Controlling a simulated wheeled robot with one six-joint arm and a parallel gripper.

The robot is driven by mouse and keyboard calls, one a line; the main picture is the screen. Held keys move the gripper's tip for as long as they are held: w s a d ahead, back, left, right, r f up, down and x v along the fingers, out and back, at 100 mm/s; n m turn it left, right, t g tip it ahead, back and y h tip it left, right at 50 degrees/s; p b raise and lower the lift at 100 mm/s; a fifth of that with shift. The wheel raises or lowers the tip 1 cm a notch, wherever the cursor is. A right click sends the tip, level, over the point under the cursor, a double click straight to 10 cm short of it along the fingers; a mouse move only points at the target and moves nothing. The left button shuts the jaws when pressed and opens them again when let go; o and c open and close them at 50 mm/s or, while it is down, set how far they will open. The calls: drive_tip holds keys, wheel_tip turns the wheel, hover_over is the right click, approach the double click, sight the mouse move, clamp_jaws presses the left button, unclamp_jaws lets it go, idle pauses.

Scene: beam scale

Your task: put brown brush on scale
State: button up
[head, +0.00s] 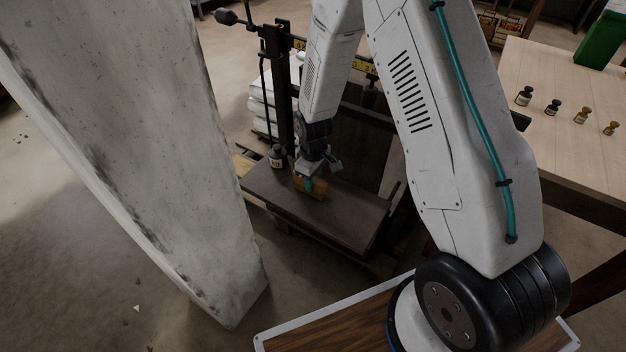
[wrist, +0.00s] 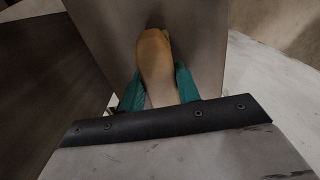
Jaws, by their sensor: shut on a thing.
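The brown brush (wrist: 155,62) is between the teal fingers of my gripper (wrist: 158,88) in the wrist view. In the head view it is a small orange-brown shape (head: 312,188) at the fingertips of my gripper (head: 308,182). My gripper is shut on it, over the dark platform of the scale (head: 345,218). The brush is at or just above the platform surface; I cannot tell whether it touches. The lower part of the brush is hidden by the gripper in the wrist view.
A dark weight (head: 277,156) stands at the platform's back left, close to my gripper. The scale's upright post (head: 278,75) rises behind. A concrete pillar (head: 150,150) stands to the left. A pale table (head: 570,150) at right holds several small weights and a green box (head: 600,40).

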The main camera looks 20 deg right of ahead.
drive_tip(key=shift+f, duration=0.25)
drive_tip(key=o, duration=0.9)
drive_tip(key=shift+f, duration=0.1)
drive_tip(key=shift+o, duration=0.2)
